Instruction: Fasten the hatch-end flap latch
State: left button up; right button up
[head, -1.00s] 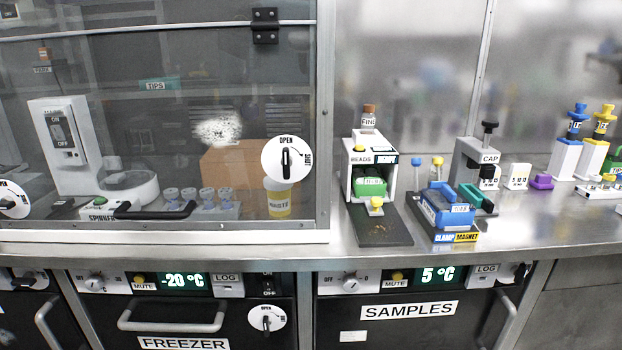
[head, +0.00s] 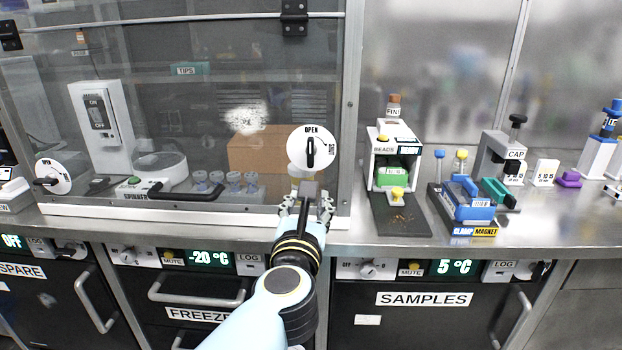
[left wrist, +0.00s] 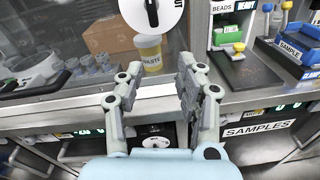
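A round white latch dial (head: 311,150) with OPEN and SHUT marks sits at the lower right of the clear flap (head: 215,110). Its black handle stands upright, pointing at OPEN. It also shows at the top of the left wrist view (left wrist: 152,14). A second white dial (head: 53,177) at the flap's lower left has its handle lying level. My left gripper (head: 305,203) is in front of the flap's bottom frame, just below the right dial and apart from it. Its fingers are spread and empty in the left wrist view (left wrist: 159,66). My right gripper is out of view.
Behind the flap stand a spinner (head: 160,170), a cardboard box (head: 262,150) and a yellow waste cup (left wrist: 150,50). A beads dispenser (head: 395,160) and a blue sample block (head: 465,205) stand on the counter to the right. Freezer drawers lie below the counter edge.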

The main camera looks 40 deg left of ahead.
aim_at(311, 156)
pick_arm(q)
notch_tip(311, 156, up, 5)
jog(key=n, duration=0.3)
jog(key=shift+y, duration=0.4)
jog(key=x, duration=0.5)
jog(key=p+x, duration=0.1)
jog(key=x, duration=0.5)
jog(key=shift+w+f, duration=0.2)
jog(key=shift+f, duration=0.05)
jog(key=shift+m, duration=0.3)
grip_shut()
